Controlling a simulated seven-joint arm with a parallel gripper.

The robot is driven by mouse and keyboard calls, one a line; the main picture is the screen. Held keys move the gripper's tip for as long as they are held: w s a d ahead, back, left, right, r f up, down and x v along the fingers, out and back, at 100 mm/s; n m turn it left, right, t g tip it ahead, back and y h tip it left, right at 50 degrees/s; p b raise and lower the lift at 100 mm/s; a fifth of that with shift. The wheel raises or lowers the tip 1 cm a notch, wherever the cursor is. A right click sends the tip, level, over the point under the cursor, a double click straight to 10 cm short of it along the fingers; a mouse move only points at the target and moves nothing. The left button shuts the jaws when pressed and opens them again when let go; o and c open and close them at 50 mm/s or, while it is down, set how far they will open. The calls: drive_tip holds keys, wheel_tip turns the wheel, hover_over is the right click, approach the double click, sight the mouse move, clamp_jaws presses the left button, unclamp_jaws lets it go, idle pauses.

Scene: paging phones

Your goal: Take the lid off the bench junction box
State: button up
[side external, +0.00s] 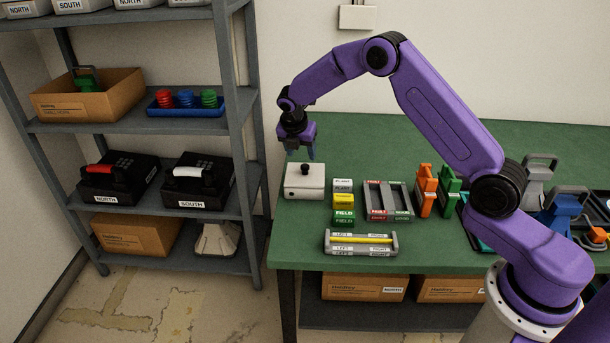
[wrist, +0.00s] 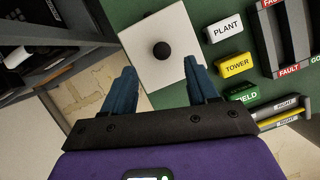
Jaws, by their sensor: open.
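The junction box (side external: 303,190) is a pale, low box at the left end of the green bench. Its white lid (wrist: 152,50) is on top, with a round black knob (side external: 305,169) in the middle. In the wrist view the knob (wrist: 161,50) shows ahead of the fingertips, roughly between their lines. My gripper (side external: 300,153) is above the box, pointing down, with a gap to the knob. Its blue fingers (wrist: 163,80) are apart with nothing between them.
Right of the box stand PLANT, TOWER and FIELD blocks (side external: 343,202) and a grey FAULT rack (side external: 388,200). A LEFT/RIGHT tray (side external: 360,243) lies in front. Orange and green holders (side external: 425,190) stand farther right. A grey shelf unit (side external: 165,125) stands left of the bench. The bench behind the box is clear.

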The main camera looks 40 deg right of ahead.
sight(305, 166)
drive_tip(key=shift+s+x, duration=0.2)
drive_tip(key=shift+x, duration=3.05)
drive_tip(key=shift+c, duration=0.3)
clamp_jaws()
